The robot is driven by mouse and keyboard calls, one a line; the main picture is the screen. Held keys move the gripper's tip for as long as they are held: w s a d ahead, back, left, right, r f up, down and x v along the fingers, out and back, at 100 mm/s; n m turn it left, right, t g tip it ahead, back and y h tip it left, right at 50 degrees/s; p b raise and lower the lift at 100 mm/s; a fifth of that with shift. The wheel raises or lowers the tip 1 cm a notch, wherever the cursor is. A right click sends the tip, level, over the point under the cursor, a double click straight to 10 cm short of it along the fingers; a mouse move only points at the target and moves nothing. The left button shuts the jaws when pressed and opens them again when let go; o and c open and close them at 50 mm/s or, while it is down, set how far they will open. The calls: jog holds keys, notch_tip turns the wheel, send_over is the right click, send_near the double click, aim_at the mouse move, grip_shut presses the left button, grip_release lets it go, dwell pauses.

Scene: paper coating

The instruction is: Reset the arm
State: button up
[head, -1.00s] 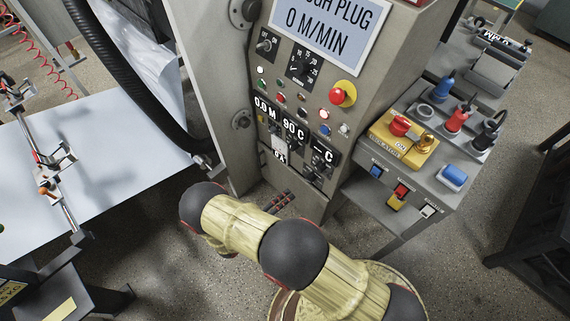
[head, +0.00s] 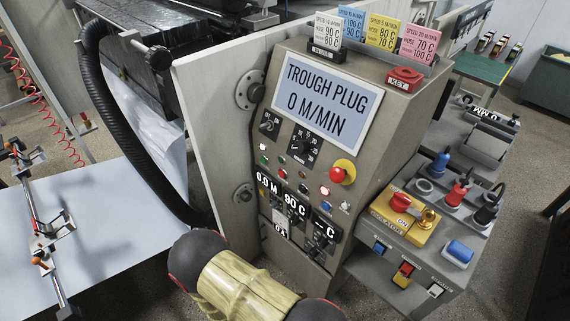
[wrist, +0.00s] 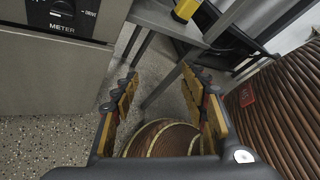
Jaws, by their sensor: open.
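My gripper (wrist: 165,90) shows in the wrist view with its two fingers spread wide and nothing between them. It points down toward the floor beside the machine cabinet. Below the fingers is a round ribbed brown and yellow shape (wrist: 160,138). In the head view my arm crosses the bottom centre in front of the control cabinet (head: 222,190), and the gripper itself is hidden there. The cabinet's display (head: 325,103) reads TROUGH PLUG 0 M/MIN.
A side desk with a yellow isolator box (head: 404,220) and coloured plugs stands right of the cabinet. A red stop button (head: 342,171) sits on the panel. A black hose (head: 120,130) and white sheet (head: 110,240) are at left. A ribbed brown cylinder (wrist: 275,110) is close right of my gripper.

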notch_tip(320, 180, up, 31)
jog(key=s+d+m+g+y+p, duration=0.1)
jog(key=m+g+y+p, duration=0.1)
jog(key=m+y, duration=0.6)
jog(key=s+m+g+y+p, duration=0.1)
jog(key=m+g+y, duration=0.2)
jog(key=m, duration=0.9)
jog(key=s+d+r+m+t+y+p, duration=0.1)
jog(key=d+r+m+t, duration=0.2)
jog(key=d+r, duration=0.3)
jog(key=s+d+r+m+t+y+p, duration=0.1)
jog(key=d+r+m+t, duration=0.3)
jog(key=r, duration=1.3)
jog(key=shift+s+d+m+y+p, duration=0.45)
jog(key=shift+d+p, duration=0.2)
jog(key=shift+d, duration=0.3)
jog(key=shift+s, duration=0.1)
